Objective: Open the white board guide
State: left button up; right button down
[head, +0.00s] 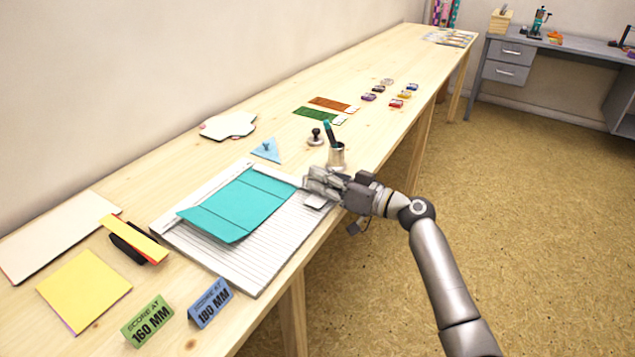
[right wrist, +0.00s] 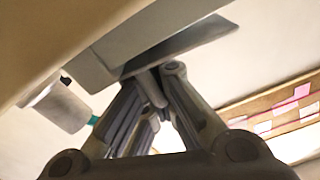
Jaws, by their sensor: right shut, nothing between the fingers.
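The white grooved board (head: 262,262) lies on the bench with a creased teal card (head: 235,205) on it. A small pale flat piece (head: 315,201), possibly the guide, shows at the board's right edge just below my right gripper. My right gripper (head: 312,182) is shut and empty at the board's far right corner. In the right wrist view its fingers (right wrist: 155,85) meet close to a grey flat plate (right wrist: 185,48); I cannot tell whether they touch it. The gripper hides part of that corner. My left gripper is not in view.
A metal cup (head: 337,157) with a teal-topped tool stands just behind my right gripper. A dark-handled stamp (head: 315,138) and a blue triangle (head: 267,151) are nearby. Green (head: 147,321) and blue (head: 209,303) signs stand at the front. The bench's right edge runs under my arm.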

jog(key=shift+w+d+f+m+b, duration=0.15)
jog(key=shift+m, duration=0.45)
jog(key=shift+w+d+f+m+b, duration=0.1)
jog(key=shift+m+b, duration=0.05)
jog(key=shift+m, duration=0.45)
jog(key=shift+w+d+m, duration=0.1)
jog(key=shift+w+m, duration=0.05)
jog(key=shift+m, duration=0.45)
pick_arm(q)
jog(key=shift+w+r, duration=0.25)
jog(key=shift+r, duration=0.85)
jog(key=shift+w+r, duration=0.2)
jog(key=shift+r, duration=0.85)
pick_arm(e)
jog(key=shift+w+d+m, duration=0.15)
jog(key=shift+m, duration=0.65)
jog(key=shift+f, duration=0.1)
jog(key=c, duration=2.1)
grip_release()
jog(key=o, duration=0.5)
jog(key=shift+d, duration=0.1)
jog(key=v, duration=1)
jog(key=shift+s+d, duration=0.2)
jog(key=shift+d, duration=0.05)
jog(key=shift+s+d+r, duration=0.2)
jog(key=shift+s+d, duration=0.15)
jog(key=shift+d, duration=0.15)
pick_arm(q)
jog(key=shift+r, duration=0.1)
